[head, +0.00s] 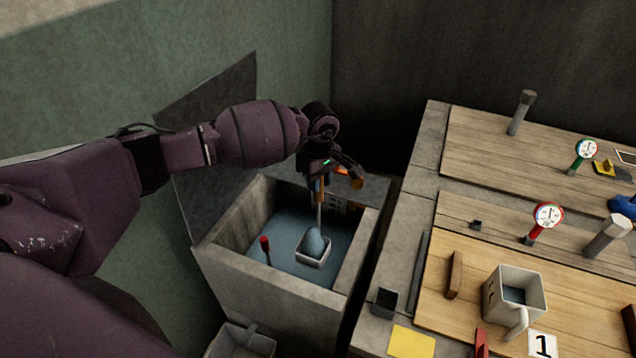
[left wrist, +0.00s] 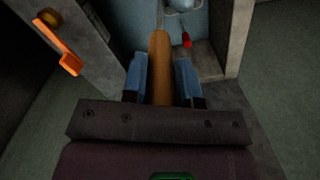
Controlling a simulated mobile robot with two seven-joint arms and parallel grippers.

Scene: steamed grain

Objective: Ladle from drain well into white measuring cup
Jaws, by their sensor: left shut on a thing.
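My left gripper (head: 319,183) is shut on the brown wooden handle of the ladle (head: 313,260). The handle (left wrist: 161,66) runs between the two blue-grey fingers in the left wrist view. The ladle hangs roughly upright over the drain well (head: 365,235), a square concrete box with blue-grey water. Its pale square scoop is low in the well, at or near the water surface, with a rounded blue-grey mass in it. The white measuring cup (head: 498,312) stands upright on the wooden bench top at right, with blue-grey content inside. My right gripper is not in view.
A red-tipped stick (head: 265,245) stands in the well. An orange hook-like part (left wrist: 68,52) is at the well's rim. The bench (head: 415,235) carries a red gauge (head: 546,216), green gauge (head: 585,150), yellow pad (head: 411,341) and card "1" (head: 542,345).

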